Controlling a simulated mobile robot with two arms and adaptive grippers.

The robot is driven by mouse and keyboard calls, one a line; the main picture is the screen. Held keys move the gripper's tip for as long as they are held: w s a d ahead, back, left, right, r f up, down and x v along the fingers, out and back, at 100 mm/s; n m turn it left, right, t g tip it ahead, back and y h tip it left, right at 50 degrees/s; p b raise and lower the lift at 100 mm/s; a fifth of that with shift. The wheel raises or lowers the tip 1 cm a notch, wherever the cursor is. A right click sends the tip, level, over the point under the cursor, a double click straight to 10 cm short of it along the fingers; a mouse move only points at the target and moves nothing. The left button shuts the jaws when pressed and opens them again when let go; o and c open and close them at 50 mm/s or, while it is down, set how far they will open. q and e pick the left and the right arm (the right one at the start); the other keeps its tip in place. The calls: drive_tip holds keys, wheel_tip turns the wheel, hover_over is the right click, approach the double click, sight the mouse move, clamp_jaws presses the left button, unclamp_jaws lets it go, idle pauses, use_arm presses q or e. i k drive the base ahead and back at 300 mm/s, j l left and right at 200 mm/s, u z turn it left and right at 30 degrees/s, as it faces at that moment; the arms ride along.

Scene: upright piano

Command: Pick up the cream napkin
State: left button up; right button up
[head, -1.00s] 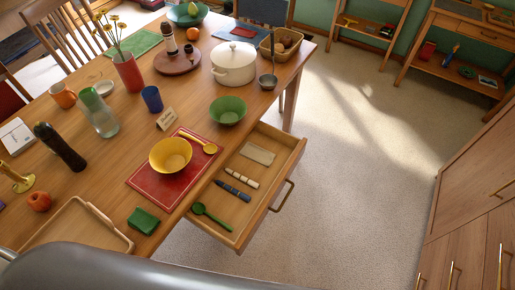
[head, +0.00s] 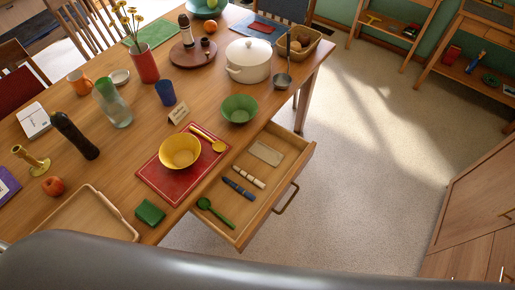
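A cream roll (head: 249,176) with darker bands, which looks like the cream napkin, lies in the open drawer (head: 294,172) of the wooden table. A similar navy roll (head: 238,188) lies just in front of it. A flat beige piece (head: 266,153) lies behind it; I cannot tell if it is cloth. A green spoon (head: 214,212) lies at the drawer's near end. Neither of my grippers is in view.
Above the drawer, the tabletop holds a red mat (head: 159,185) with a yellow bowl (head: 180,151), a green bowl (head: 239,108), a green folded cloth (head: 149,212) and a wooden tray (head: 62,217). Carpet (head: 350,190) right of the drawer is clear; cabinets (head: 478,215) stand beyond.

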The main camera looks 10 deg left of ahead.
sight(261, 150)
drive_tip(key=i+l+u, duration=0.2)
drive_tip(key=u, duration=0.2)
drive_tip(key=i+l+u, duration=0.15)
drive_tip(key=l+u, duration=0.2)
